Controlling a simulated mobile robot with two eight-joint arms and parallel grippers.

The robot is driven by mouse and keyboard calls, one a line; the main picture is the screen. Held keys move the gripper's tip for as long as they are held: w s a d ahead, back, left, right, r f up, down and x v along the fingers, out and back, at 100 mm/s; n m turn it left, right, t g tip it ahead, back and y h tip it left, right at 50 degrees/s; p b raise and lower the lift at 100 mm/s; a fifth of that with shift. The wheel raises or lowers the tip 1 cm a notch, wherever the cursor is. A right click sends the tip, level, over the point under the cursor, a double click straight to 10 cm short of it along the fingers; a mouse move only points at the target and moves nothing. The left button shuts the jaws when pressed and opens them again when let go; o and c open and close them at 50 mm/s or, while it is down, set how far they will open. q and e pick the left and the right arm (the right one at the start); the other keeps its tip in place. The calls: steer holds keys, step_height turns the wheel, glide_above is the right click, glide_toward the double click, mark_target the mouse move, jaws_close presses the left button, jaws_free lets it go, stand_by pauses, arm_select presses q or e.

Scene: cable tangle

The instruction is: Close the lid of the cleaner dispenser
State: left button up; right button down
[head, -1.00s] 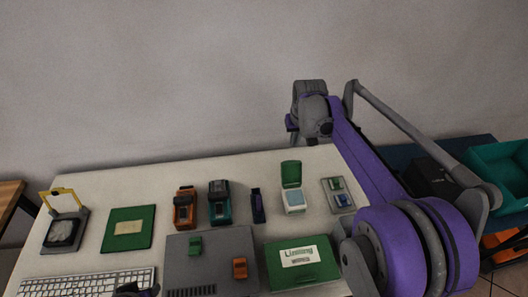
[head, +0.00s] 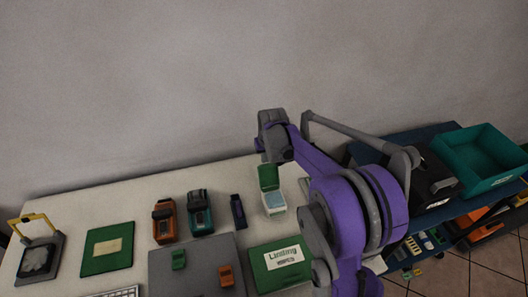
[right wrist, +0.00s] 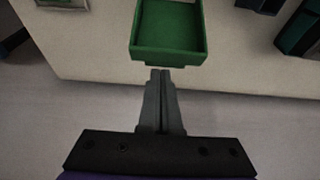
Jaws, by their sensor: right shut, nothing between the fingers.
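The cleaner dispenser (head: 274,205) is a small white box near the back of the table. Its green lid (head: 268,177) stands open, upright at the box's back edge. In the right wrist view the lid (right wrist: 168,45) looks like a hollow green tray at the top middle, and the white box is not seen. My right gripper (right wrist: 163,74) is shut and empty, its fingertips just short of the lid's near edge; I cannot tell whether they touch. In the head view my right wrist is above and behind the lid, and the fingertips are hard to make out. My left gripper is not in view.
Left of the dispenser stand a narrow dark purple item (head: 238,211), a teal device (head: 200,213) and an orange device (head: 164,220). My right arm covers the table to the right. The wall is behind.

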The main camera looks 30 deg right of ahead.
steer(key=shift+s+r, duration=0.15)
steer(key=shift+s, duration=0.3)
steer(key=shift+s+a, duration=0.1)
